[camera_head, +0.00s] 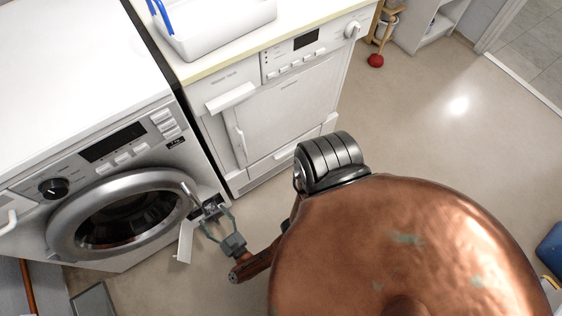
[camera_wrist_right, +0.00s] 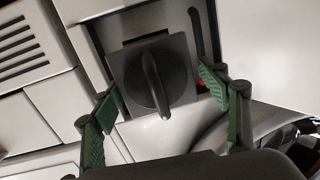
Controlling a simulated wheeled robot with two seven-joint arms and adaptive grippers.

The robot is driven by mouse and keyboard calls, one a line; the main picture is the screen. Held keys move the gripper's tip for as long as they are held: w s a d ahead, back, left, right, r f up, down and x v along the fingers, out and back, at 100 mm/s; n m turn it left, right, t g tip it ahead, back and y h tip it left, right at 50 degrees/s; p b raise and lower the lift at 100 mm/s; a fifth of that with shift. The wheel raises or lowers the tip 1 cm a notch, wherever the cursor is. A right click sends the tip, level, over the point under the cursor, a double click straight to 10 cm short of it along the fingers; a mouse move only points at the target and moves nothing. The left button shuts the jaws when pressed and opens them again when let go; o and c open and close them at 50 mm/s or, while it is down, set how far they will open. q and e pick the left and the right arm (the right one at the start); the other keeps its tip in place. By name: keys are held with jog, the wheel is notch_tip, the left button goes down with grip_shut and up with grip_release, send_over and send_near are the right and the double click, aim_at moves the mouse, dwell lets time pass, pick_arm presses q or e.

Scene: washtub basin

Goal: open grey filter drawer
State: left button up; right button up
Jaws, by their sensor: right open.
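The grey filter drawer (camera_wrist_right: 178,72) shows in the right wrist view as a dark grey square front with a raised grip down its middle. It sits in an opening low on the front of the washing machine (camera_head: 75,165), at its right corner. My right gripper (camera_head: 217,217) is open in front of it. In the wrist view its green-padded fingers (camera_wrist_right: 160,95) stand on either side of the filter front, with no clear grip on it. In the head view the filter is small and partly hidden by the fingers. My left gripper is not in view.
A small white flap (camera_head: 185,243) hangs open beside the opening. The round washer door (camera_head: 65,237) is just left of my gripper. A white dryer (camera_head: 285,105) stands to the right under a counter with a white basket (camera_head: 215,38). The floor at right is mostly clear.

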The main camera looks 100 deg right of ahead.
jog(key=s+a+r+n+t+y+p, duration=0.3)
jog(key=a+r+n+t+y+p, duration=0.15)
jog(key=n+y+p, duration=0.65)
pick_arm(q)
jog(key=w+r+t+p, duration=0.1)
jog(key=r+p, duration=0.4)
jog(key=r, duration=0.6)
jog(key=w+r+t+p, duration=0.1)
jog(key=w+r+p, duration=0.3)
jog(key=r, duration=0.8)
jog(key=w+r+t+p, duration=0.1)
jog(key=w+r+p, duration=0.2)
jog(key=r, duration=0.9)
jog(key=p, duration=0.3)
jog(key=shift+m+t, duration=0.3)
pick_arm(e)
jog(key=s+a+f+n+g+y, duration=0.1)
jog(key=s+g+y, duration=0.1)
jog(key=s, duration=1.2)
jog(key=s+a+g+y, duration=0.2)
jog(key=s+g, duration=0.3)
jog(key=s, duration=0.9)
jog(key=shift+a+f+n+y, duration=0.25)
jog(key=shift+f+n+y, duration=0.15)
jog(key=shift+y, duration=0.1)
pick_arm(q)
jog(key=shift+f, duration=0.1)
